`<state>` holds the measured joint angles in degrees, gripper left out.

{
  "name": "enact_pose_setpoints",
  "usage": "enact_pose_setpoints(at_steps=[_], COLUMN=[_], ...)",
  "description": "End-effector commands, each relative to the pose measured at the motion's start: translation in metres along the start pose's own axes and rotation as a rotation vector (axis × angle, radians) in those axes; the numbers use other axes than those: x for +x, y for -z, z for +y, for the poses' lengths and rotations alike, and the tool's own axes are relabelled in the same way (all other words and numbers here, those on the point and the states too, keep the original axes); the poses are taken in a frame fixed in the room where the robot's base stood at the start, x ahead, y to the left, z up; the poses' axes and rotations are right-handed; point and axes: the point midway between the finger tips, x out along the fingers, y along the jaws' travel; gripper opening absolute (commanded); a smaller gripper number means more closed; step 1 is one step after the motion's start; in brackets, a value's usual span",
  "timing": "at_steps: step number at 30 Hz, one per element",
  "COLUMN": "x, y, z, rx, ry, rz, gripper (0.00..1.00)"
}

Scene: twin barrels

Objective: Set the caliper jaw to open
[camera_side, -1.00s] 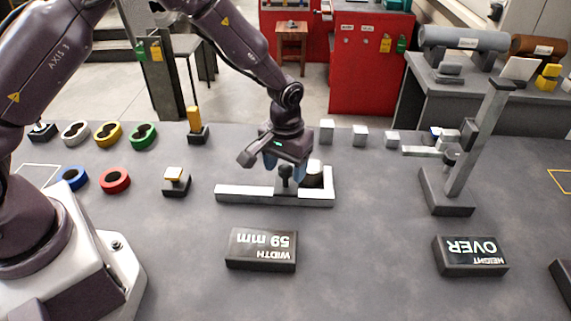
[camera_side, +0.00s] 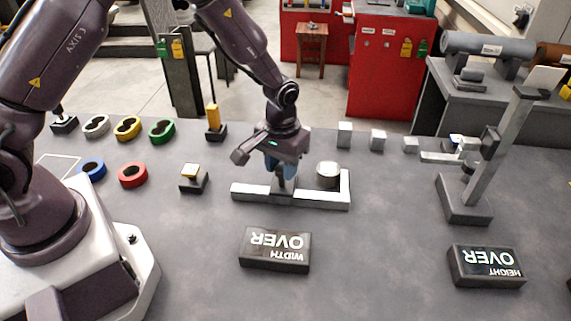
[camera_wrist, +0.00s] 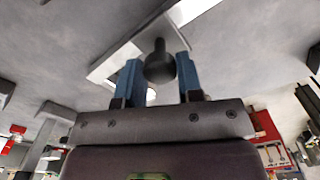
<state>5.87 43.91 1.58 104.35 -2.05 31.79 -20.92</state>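The caliper (camera_side: 325,202) is a grey L-shaped bar lying on the bench, with its fixed end at the right. Its sliding jaw (camera_side: 283,190) is at the middle of the bar and carries a dark round knob (camera_wrist: 160,66). My gripper (camera_side: 282,166) has its blue fingers on either side of this knob, seemingly touching it, as the wrist view (camera_wrist: 159,72) shows. A grey cylinder (camera_side: 328,178) stands between the jaw and the fixed end, with a clear gap to the jaw. The width display (camera_side: 275,247) reads OVER.
A height gauge (camera_side: 467,205) stands at the right, its display (camera_side: 486,266) reading OVER. Small grey blocks (camera_side: 378,139) line the back.

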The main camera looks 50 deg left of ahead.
Motion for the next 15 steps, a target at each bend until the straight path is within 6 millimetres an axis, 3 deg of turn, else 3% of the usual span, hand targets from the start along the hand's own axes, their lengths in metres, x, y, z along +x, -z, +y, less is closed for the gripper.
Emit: enact_pose_setpoints(at_steps=[1, 3, 15], x=[-0.0006, -0.0006, -0.0094], y=[0.0005, 0.0005, 0.0008], z=[0.0001, 0.0002, 0.0007], rx=[0.000, 0.000, 0.000], ry=[0.000, 0.000, -0.001], rz=[0.001, 0.001, 0.002], gripper=[0.45, 0.59, 0.59])
